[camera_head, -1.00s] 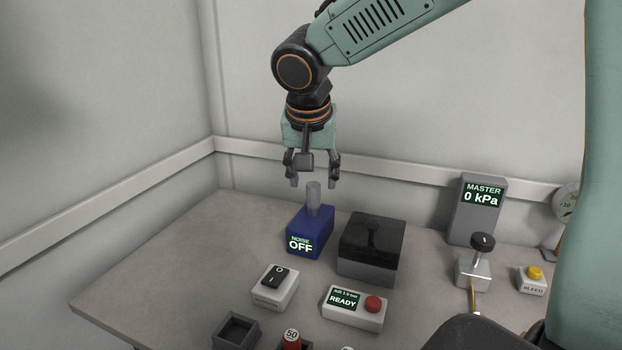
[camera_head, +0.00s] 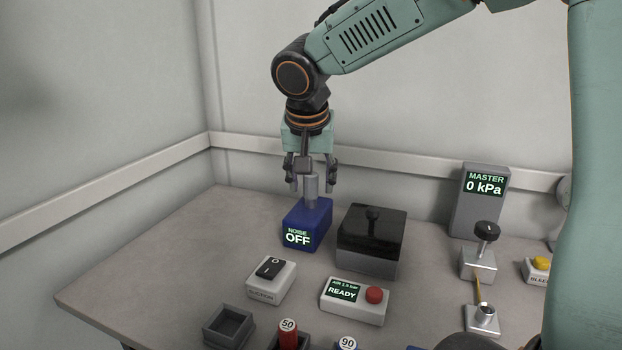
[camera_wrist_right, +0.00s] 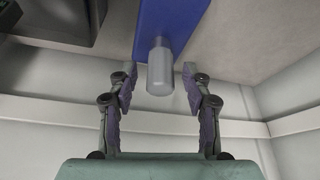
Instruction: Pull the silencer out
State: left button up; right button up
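The silencer (camera_head: 311,188) is a grey upright cylinder on top of the blue box (camera_head: 307,224), whose screen reads NOISE OFF. My right gripper (camera_head: 311,190) is above the box with its fingers open, one on each side of the silencer. In the right wrist view the silencer (camera_wrist_right: 160,72) stands between the open fingers (camera_wrist_right: 160,85), with gaps on both sides. The silencer's foot meets the blue box (camera_wrist_right: 168,22). My left gripper is not in view.
A dark-topped box (camera_head: 370,240) stands close right of the blue box. In front are a suction switch (camera_head: 270,280), a READY unit with a red button (camera_head: 354,300) and small holders. A MASTER 0 kPa display (camera_head: 480,205) stands at the right. The table's left side is clear.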

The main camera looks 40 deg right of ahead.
grip_shut()
dwell(0.6)
